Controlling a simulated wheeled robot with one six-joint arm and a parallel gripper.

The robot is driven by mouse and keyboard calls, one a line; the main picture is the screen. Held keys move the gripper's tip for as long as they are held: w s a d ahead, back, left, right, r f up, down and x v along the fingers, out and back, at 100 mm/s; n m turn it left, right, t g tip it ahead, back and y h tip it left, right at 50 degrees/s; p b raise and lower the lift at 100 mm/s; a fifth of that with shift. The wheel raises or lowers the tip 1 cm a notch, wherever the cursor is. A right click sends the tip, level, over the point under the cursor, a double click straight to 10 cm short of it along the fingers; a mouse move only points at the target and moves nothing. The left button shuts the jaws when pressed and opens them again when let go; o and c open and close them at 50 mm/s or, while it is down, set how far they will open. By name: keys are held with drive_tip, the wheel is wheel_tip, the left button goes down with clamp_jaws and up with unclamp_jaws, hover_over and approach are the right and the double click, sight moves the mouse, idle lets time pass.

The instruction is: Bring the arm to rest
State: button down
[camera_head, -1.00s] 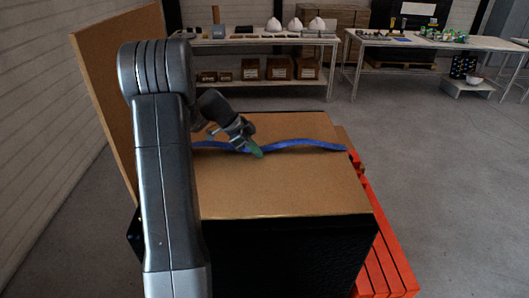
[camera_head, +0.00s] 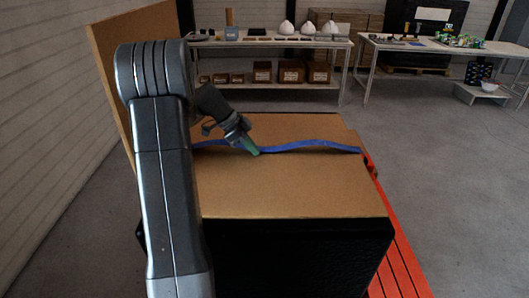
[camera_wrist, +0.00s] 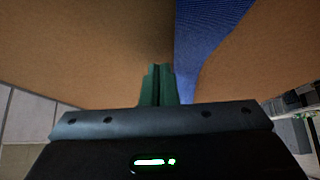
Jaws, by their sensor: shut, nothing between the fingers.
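My gripper (camera_head: 254,150) is over the brown board top of the box (camera_head: 290,190), its green fingers together and empty. In the wrist view the green fingers (camera_wrist: 158,80) point away side by side, with the blue strap (camera_wrist: 205,40) to their right. In the head view the blue strap (camera_head: 310,146) lies across the box top, and the fingertips appear very close to it; I cannot tell whether they touch. My arm stands at the left of the head view and hides part of the box and strap.
A tall brown panel (camera_head: 110,70) stands at the left of the box. An orange pallet (camera_head: 400,260) shows at the right. Behind are a table (camera_head: 215,43) with white helmet shells (camera_head: 287,27) and a second table (camera_head: 400,44). The grey floor at right is open.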

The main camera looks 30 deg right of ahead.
drive_tip(key=w+a, duration=0.1)
drive_tip(key=a, duration=0.1)
drive_tip(key=w+a, duration=0.1)
drive_tip(key=a, duration=0.1)
drive_tip(key=w+a+b, duration=0.1)
drive_tip(key=a, duration=0.1)
drive_tip(key=shift+w, duration=0.3)
drive_tip(key=p, duration=0.3)
approach(275, 156)
drive_tip(key=x, duration=0.5)
drive_tip(key=shift+s+d, duration=0.15)
drive_tip(key=shift+s, duration=0.25)
drive_tip(key=shift+w, duration=0.15)
drive_tip(key=shift+d+f+p, duration=0.1)
drive_tip(key=shift+f+p, duration=0.2)
drive_tip(key=shift+f, duration=0.25)
